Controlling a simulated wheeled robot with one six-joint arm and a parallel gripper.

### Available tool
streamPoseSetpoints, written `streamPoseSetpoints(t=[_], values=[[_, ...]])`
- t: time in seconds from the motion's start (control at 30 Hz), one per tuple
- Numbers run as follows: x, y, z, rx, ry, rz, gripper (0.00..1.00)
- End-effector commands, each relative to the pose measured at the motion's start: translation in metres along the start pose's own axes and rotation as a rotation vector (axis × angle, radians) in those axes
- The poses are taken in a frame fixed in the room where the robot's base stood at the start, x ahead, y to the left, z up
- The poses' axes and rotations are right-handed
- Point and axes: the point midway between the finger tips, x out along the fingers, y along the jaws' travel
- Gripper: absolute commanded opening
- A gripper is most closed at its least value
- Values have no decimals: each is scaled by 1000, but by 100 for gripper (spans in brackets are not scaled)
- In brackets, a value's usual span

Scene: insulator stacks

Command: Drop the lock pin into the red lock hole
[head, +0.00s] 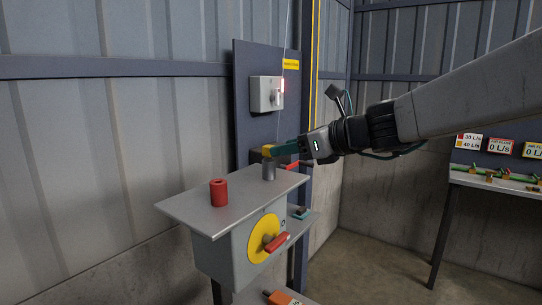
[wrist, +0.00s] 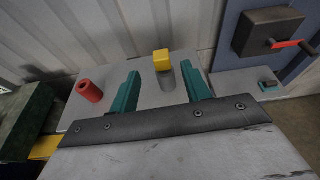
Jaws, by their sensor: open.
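The lock pin shows as a yellow block-shaped head (head: 267,150) on top of a grey cylinder (head: 269,171). They stand upright at the right back of a grey tabletop; the wrist view shows the yellow head (wrist: 162,60) and cylinder (wrist: 168,79) too. The shaft below the head is hidden. The red lock hole is in the top of a red cylinder (head: 219,193), left on the same top; its dark opening shows in the wrist view (wrist: 84,87). My gripper (head: 282,150) is open, its teal fingers on either side of the yellow head in the wrist view. Contact cannot be told.
The tabletop (head: 185,204) is bare between the two cylinders. Below it, a grey box carries a yellow disc (head: 256,243) with a red handle (head: 275,242). A dark panel (head: 257,130) with a grey switch box (head: 266,94) stands behind. A bench (head: 480,182) stands at right.

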Motion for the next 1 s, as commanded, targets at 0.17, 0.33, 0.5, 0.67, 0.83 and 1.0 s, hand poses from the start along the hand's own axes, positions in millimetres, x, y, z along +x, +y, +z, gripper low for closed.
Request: streamPoseSetpoints(t=[0.17, 0.33, 0.5, 0.67, 0.83, 1.0], values=[[20, -4, 2, 41, -12, -7, 47], [34, -4, 2, 39, -11, -8, 47], [57, -3, 0, 37, -10, -6, 47], [77, -3, 1, 35, -11, -7, 47], [79, -3, 1, 34, -11, -8, 47], [79, -3, 1, 34, -11, -8, 14]])
